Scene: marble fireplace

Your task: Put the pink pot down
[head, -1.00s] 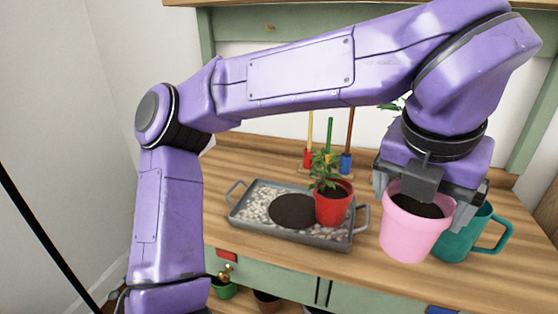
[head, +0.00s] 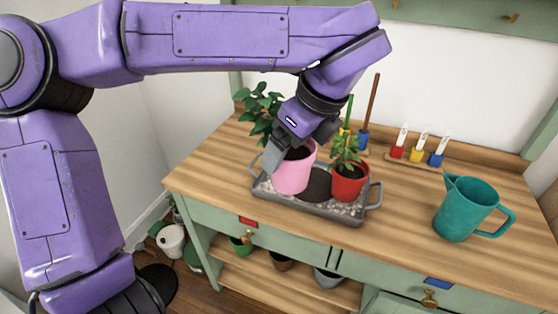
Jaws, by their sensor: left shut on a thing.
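The pink pot (head: 292,174), with dark soil in it, is over the left part of the grey tray (head: 318,210) in the head view. My left gripper (head: 288,152) is shut on its rim from above. The pot looks upright or nearly so, and I cannot tell whether its base touches the tray. The red pot (head: 349,183) with a leafy plant stands on the right part of the tray. A dark round soil patch lies between the two pots, partly hidden by the pink one. My right gripper is not in view.
A teal watering can (head: 467,209) stands on the right of the wooden worktop (head: 405,215). A leafy plant (head: 262,110) is behind my gripper. Coloured tools (head: 367,120) and small labelled holders (head: 419,149) line the back. The worktop between tray and can is clear.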

